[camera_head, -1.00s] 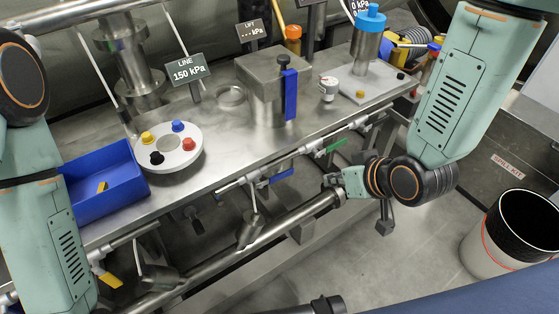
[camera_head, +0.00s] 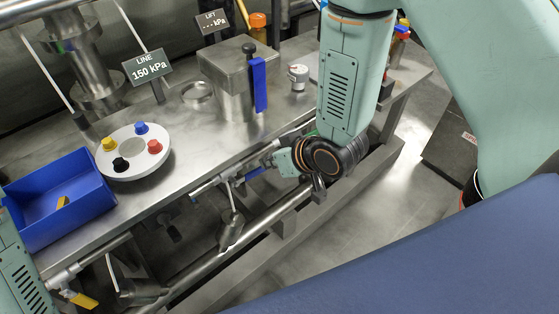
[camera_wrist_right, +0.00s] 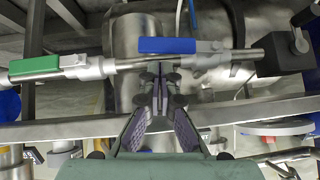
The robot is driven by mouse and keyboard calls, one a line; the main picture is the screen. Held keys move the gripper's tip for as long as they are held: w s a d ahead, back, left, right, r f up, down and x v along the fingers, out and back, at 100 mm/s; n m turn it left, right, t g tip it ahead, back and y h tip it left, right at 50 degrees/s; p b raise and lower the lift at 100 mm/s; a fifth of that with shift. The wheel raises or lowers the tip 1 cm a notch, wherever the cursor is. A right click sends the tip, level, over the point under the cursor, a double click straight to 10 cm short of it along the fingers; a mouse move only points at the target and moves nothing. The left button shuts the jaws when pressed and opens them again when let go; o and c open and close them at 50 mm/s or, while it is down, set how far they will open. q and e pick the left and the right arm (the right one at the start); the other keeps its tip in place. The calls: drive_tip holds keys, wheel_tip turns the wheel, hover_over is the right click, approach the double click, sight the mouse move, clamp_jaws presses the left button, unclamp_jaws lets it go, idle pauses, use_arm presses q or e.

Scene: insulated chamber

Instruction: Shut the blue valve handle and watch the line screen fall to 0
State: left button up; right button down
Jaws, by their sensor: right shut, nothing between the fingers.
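The blue valve handle (camera_wrist_right: 166,46) lies along its pipe in the right wrist view. In the head view it shows partly (camera_head: 254,173), beside my right gripper. My right gripper (camera_wrist_right: 160,77) is shut and empty, its fingertips just below the handle's middle; I cannot tell if they touch it. In the head view the right gripper (camera_head: 269,161) is at the pipe under the bench's front edge. The line screen (camera_head: 147,68) reads 150 kPa. My left arm shows at the lower left, its gripper out of view.
A green handle (camera_wrist_right: 34,64) sits on the same pipe, left of the blue one. A yellow handle (camera_head: 79,299) is at lower left. The bench carries a blue bin (camera_head: 83,205), a white disc with coloured knobs (camera_head: 137,168) and a metal block with a blue bar (camera_head: 259,85).

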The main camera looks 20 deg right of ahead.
drive_tip(key=shift+x, duration=1.1)
drive_tip(key=shift+s+d, duration=0.1)
drive_tip(key=shift+d, duration=0.05)
